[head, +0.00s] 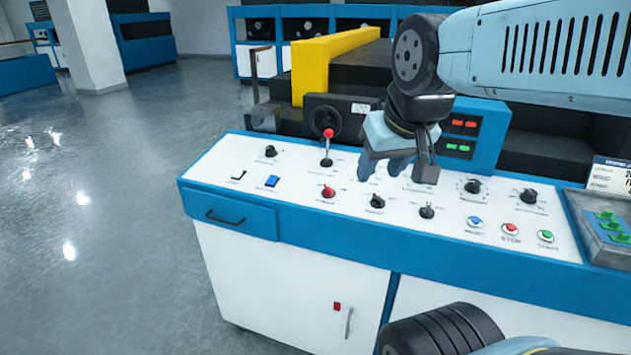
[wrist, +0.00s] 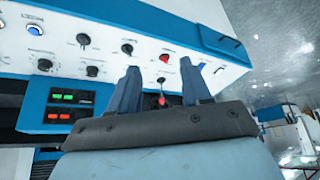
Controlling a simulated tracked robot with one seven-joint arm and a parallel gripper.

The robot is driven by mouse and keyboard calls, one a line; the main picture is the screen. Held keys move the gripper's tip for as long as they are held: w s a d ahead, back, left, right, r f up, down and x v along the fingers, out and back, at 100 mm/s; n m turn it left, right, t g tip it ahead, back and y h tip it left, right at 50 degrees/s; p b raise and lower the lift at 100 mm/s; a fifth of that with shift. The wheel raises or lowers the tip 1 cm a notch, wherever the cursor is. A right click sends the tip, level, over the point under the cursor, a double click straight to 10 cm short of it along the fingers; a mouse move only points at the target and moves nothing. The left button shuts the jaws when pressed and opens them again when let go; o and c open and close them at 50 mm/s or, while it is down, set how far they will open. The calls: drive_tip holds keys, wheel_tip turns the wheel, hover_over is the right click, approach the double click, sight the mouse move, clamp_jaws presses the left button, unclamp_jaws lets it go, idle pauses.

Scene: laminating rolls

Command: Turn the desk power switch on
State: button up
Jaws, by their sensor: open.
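The white control desk (head: 300,188) carries several switches and knobs. At its left end are a white rocker switch (head: 238,175) and a blue rocker switch (head: 272,181). I cannot read their labels, so I cannot tell which one is the power switch or its position. The blue rocker also shows in the wrist view (wrist: 201,66). My gripper (head: 383,168) is open and empty above the desk, right of both rockers. In the wrist view my gripper's (wrist: 159,72) two blue fingers are spread, with a red-tipped lever (wrist: 162,101) visible between them.
The red-tipped lever (head: 327,145) stands up from the desk left of my gripper. A red knob (head: 328,191) and black knobs (head: 377,201) sit along the front. Stop (head: 511,227) and other push buttons are at right. A display box (head: 462,133) stands behind. Open floor lies left.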

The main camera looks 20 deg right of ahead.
drive_tip(key=o, duration=0.3)
drive_tip(key=shift+w+r+n, duration=0.1)
drive_tip(key=shift+w+n, duration=0.4)
drive_tip(key=shift+w, duration=0.05)
drive_tip(key=shift+o, duration=0.2)
drive_tip(key=w+a+f+n+g+h, duration=0.1)
drive_tip(key=w+n+g+h, duration=0.1)
drive_tip(key=w+n, duration=0.6)
drive_tip(key=w, duration=0.3)
drive_tip(key=shift+w+f+h, duration=0.15)
drive_tip(key=shift+h, duration=0.15)
drive_tip(key=n+g+h, duration=0.1)
drive_tip(key=n+g, duration=0.1)
drive_tip(key=n, duration=0.8)
approach(326, 187)
wheel_tip(326, 187, up, 5)
drive_tip(key=s+a, duration=0.2)
drive_tip(key=shift+n+h, duration=0.3)
drive_tip(key=x, duration=0.9)
drive_tip(key=w+x, duration=0.1)
drive_tip(key=x, duration=0.4)
drive_tip(key=shift+a+f, duration=0.15)
drive_tip(key=shift+c, duration=0.5)
drive_tip(key=shift+t, duration=0.3)
drive_tip(key=c, duration=0.9)
drive_tip(key=shift+a, duration=0.25)
drive_tip(key=shift+c, duration=0.3)
drive_tip(key=shift+w+d, duration=0.1)
drive_tip(key=shift+d, duration=0.05)
